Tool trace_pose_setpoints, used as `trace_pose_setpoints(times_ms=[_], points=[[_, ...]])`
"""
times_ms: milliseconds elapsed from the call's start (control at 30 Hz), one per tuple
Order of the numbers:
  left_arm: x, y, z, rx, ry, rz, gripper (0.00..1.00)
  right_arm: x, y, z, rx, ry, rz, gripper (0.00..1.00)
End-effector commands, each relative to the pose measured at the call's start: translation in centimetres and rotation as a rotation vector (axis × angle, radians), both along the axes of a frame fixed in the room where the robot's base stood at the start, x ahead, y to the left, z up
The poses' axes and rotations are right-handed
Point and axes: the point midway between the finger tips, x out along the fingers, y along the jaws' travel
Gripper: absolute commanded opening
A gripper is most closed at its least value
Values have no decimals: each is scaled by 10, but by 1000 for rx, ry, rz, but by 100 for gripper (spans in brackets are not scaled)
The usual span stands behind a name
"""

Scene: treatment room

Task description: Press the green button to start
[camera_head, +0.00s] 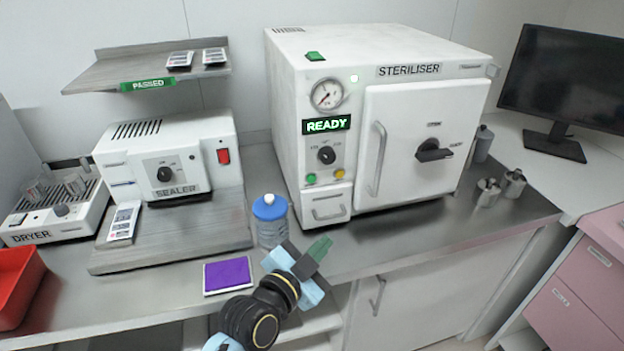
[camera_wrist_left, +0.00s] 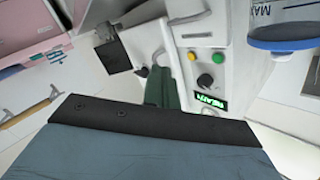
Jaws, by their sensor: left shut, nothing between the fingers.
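The white steriliser (camera_head: 430,52) stands on the steel counter with its door closed and a lit READY display (camera_head: 326,125). The round green button (camera_head: 311,179) is low on its front panel, left of a yellow button (camera_head: 339,173) and below a black dial. In the left wrist view, turned over, the green button (camera_wrist_left: 218,57) shows right of the yellow one (camera_wrist_left: 192,56). My left gripper (camera_head: 319,249) is shut and empty, in front of the counter edge, below and apart from the button. Its dark green fingers also show in the wrist view (camera_wrist_left: 162,88). My right gripper is in neither view.
A purple pad (camera_head: 226,275) lies near the counter's front edge. The sealer (camera_head: 215,125) is further left. Metal cups (camera_head: 488,192) stand right of the steriliser. The counter before the steriliser is clear.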

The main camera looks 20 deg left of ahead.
Motion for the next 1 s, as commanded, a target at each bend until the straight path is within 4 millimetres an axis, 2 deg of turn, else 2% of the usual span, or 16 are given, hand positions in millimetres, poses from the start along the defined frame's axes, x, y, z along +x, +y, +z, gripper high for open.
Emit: trace_pose_setpoints(times_ms=[100,267,733,1000], points=[[18,-1,24,25,-150,38,0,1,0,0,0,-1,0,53],[27,0,38,46,-244,75,0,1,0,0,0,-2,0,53],[31,4,39,52,-255,80,0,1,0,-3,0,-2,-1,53],[58,22,38,52,-256,81,0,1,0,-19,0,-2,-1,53]])
